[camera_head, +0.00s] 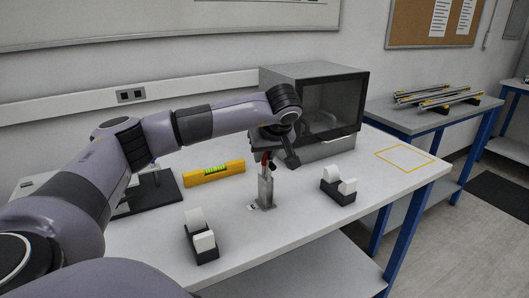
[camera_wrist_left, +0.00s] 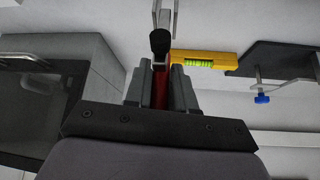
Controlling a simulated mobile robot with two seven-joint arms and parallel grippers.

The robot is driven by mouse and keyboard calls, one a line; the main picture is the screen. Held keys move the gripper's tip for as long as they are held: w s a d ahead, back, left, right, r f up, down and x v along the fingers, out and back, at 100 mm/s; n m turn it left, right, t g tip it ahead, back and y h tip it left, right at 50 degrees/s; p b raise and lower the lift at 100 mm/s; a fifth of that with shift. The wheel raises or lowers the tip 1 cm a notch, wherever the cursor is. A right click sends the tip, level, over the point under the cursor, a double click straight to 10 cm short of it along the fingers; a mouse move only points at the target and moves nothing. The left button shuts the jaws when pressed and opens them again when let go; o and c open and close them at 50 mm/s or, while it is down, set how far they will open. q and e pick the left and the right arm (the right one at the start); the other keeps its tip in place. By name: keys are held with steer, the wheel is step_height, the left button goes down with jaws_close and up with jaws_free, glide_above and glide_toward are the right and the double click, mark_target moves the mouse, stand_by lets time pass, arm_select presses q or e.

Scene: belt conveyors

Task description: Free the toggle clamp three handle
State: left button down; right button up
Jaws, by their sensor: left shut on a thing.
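The toggle clamp (camera_head: 266,191) stands upright on the white table, a grey metal body with a red handle (camera_head: 265,158) at its top. My left arm reaches over from the left, and my left gripper (camera_head: 269,152) is at the clamp's top. In the left wrist view the gripper's two dark fingers (camera_wrist_left: 160,90) are shut on the red handle (camera_wrist_left: 160,84), one on each side. A black rubber tip (camera_wrist_left: 159,43) and metal bars of the clamp show just beyond the fingers. The lower handle is partly hidden by the fingers. My right gripper is not in view.
Tape dispensers stand left (camera_head: 202,238) and right (camera_head: 338,186) of the clamp. A yellow level (camera_head: 214,172) lies behind left, near a black stand (camera_head: 150,192). A grey box-like machine (camera_head: 313,80) stands behind. The table's right end, with a yellow outline (camera_head: 404,158), is clear.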

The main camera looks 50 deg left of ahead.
arm_select(q)
steer(key=c, duration=1)
jaws_free()
steer(key=shift+c, duration=0.2)
steer(key=shift+v, duration=3.6)
